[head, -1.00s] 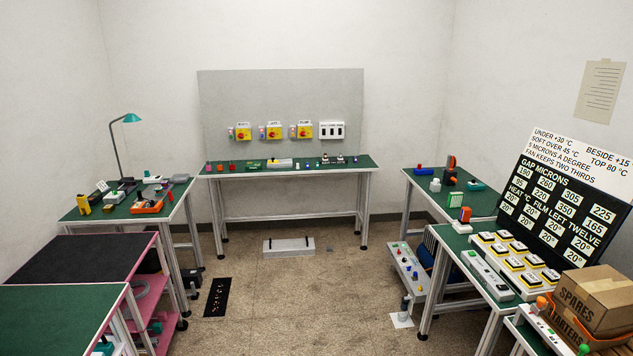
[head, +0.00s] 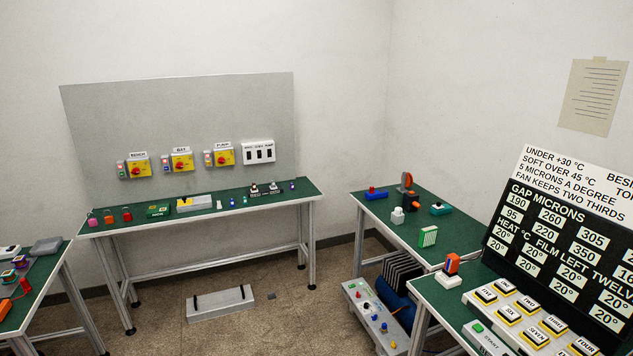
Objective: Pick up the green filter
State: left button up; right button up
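The green filter looks to be the small upright green block with a pale ribbed face (head: 428,237). It stands on the green top of the right-hand bench (head: 395,222), near that bench's front part. Nothing touches it. Neither of my grippers shows in the head view, so I cannot see whether they are open or shut.
On the same bench are a white fitting (head: 398,216), a blue-and-red item (head: 375,193), a teal item (head: 441,208) and an orange-black tool (head: 406,182). A nearer bench holds an orange device (head: 450,267) and numbered buttons (head: 508,313). A grey box (head: 221,302) lies on the floor.

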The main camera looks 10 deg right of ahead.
aim_at(429, 235)
jog(key=z, duration=0.35)
jog(key=i, duration=2.1)
jog(key=z, duration=0.35)
